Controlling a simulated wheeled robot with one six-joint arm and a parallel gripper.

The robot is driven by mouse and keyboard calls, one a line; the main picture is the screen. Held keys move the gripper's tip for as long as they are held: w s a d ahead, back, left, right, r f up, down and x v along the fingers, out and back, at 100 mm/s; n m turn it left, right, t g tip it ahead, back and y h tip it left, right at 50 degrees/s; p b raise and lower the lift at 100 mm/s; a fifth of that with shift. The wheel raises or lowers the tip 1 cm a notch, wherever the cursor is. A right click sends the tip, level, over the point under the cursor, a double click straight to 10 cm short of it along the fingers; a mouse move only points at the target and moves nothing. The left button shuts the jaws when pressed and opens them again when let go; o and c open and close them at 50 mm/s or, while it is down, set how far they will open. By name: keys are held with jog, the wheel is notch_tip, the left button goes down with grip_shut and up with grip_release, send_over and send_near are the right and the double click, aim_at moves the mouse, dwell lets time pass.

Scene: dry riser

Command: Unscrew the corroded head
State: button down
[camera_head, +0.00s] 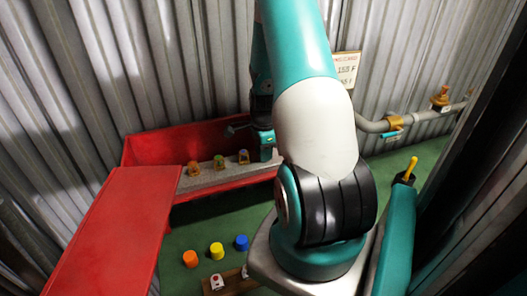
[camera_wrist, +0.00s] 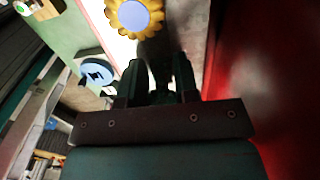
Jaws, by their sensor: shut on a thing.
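An orange-brown, rusty-looking head (camera_head: 440,95) stands upright on the grey wall pipe (camera_head: 375,125) at the right, well away from my gripper. My gripper (camera_head: 237,128) is at the right of the open red cabinet, above its grey shelf. In the wrist view, its dark fingers (camera_wrist: 160,75) are shut on a dark thing in shadow; I cannot tell what. Three heads stand on the shelf: orange (camera_head: 194,168), green (camera_head: 219,161) and blue (camera_head: 243,156). A yellow scalloped rim with a pale blue centre (camera_wrist: 140,16) lies just beyond the fingers, apart from them.
The red cabinet (camera_head: 150,148) and a red slab (camera_head: 115,225) fill the left. Orange (camera_head: 190,258), yellow (camera_head: 216,249) and blue (camera_head: 241,242) round pieces stand low in front. A sign (camera_head: 347,68) hangs on the corrugated wall. Green floor shows at the right.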

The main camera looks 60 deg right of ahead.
jog(key=n, duration=0.3)
jog(key=shift+s+r+n, duration=0.1)
jog(key=shift+s+n, duration=0.05)
jog(key=shift+n, duration=0.25)
jog(key=shift+a+n, duration=0.1)
jog(key=shift+n, duration=0.9)
jog(key=shift+s, duration=0.1)
jog(key=shift+s+n, duration=0.1)
jog(key=shift+n, duration=1)
jog(key=n, duration=0.3)
jog(key=shift+s+p, duration=0.15)
jog(key=shift+p, duration=0.15)
jog(key=shift+n, duration=0.3)
